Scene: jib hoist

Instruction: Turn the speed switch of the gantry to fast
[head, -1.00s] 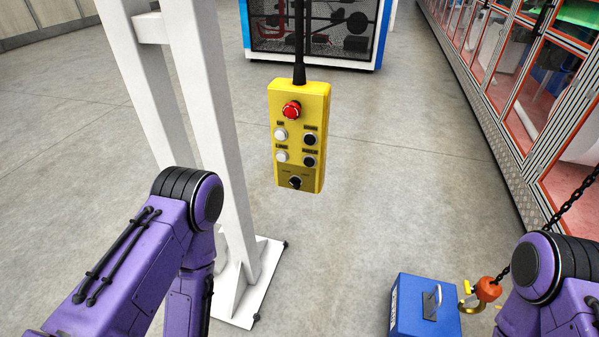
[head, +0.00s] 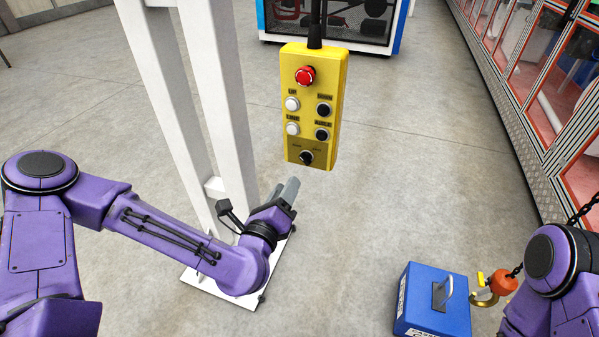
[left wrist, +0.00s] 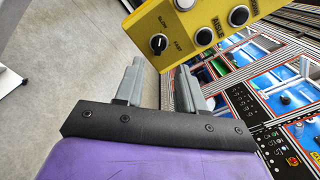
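The yellow pendant (head: 332,115) hangs from a black cable in the middle of the head view. Its speed switch (head: 306,157) is a small black knob at the bottom of its face. In the left wrist view the switch (left wrist: 158,43) sits between a SLOW and a FAST label; I cannot tell surely where its pale mark points. My left gripper (head: 287,190) is below and slightly left of the pendant, apart from it. In the left wrist view its two fingers (left wrist: 158,82) are apart with nothing between them. My right gripper is out of view; only part of that arm shows.
A white gantry post (head: 218,90) stands left of the pendant, close behind my left forearm. A blue box (head: 412,318) with a handle is on the floor at lower right, beside an orange hook block (head: 503,284) on a chain. Floor right of the pendant is clear.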

